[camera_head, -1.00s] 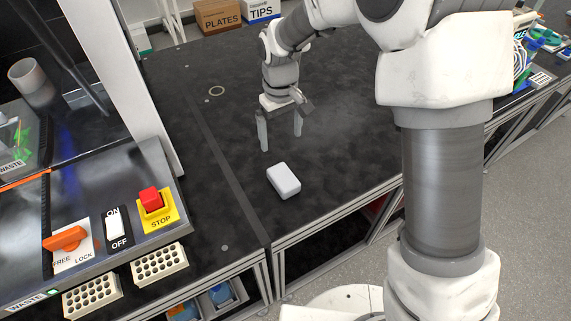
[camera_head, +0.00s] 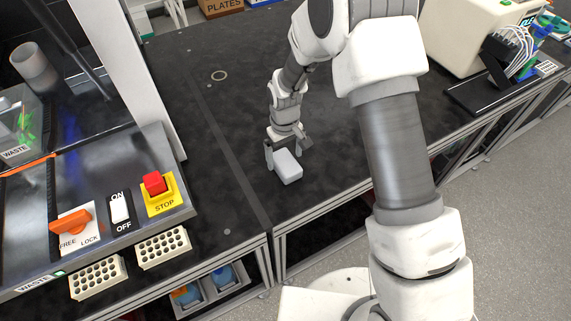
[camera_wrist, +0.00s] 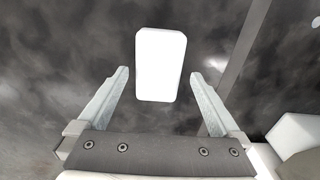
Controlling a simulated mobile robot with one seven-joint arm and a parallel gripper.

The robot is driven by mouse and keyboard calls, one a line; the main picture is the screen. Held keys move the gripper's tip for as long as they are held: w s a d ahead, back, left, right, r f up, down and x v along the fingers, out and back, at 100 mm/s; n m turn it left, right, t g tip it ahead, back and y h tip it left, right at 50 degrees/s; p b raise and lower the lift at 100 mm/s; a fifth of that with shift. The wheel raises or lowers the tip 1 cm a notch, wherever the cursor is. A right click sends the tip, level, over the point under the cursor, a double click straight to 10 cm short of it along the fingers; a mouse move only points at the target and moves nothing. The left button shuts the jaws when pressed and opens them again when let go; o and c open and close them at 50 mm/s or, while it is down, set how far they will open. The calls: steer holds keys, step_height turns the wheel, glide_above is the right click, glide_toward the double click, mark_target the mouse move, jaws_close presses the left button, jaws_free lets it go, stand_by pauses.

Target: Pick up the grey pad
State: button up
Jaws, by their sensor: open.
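The grey pad (camera_head: 288,166) is a small, pale rounded block lying flat on the black bench top near its front edge. In the wrist view the pad (camera_wrist: 160,64) looks almost white and lies ahead of the fingertips, between their lines, with dark bench showing on both sides of it. My gripper (camera_head: 286,152) is open, pointing down just behind the pad, with one finger to its left and one to its right. The fingers (camera_wrist: 161,76) hold nothing. I cannot tell the exact height of the fingertips above the bench.
The black bench top (camera_head: 235,110) is clear around the pad. At left stands a cabinet with an orange knob (camera_head: 69,226) and a red stop button (camera_head: 155,184). White tube racks (camera_head: 163,247) sit before it. A beige machine (camera_head: 465,35) stands at the right.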

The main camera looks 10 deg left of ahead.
mark_target(285, 162)
steer(key=shift+d+f, duration=0.1)
steer(key=shift+f, duration=1.5)
steer(key=c, duration=1.2)
steer(key=shift+c, duration=0.2)
steer(key=shift+r, duration=0.1)
steer(key=shift+r, duration=0.45)
steer(key=r, duration=0.2)
steer(key=d+r, duration=0.1)
steer(key=shift+s+r, duration=0.15)
steer(key=shift+r, duration=0.2)
steer(key=s+d+r+b, duration=0.1)
steer(key=s+d+r, duration=0.3)
steer(key=d, duration=0.5)
step_height(285, 162, up, 2)
steer(key=shift+s+d+r, duration=0.15)
steer(key=shift+s+d, duration=0.1)
steer(key=shift+s, duration=0.15)
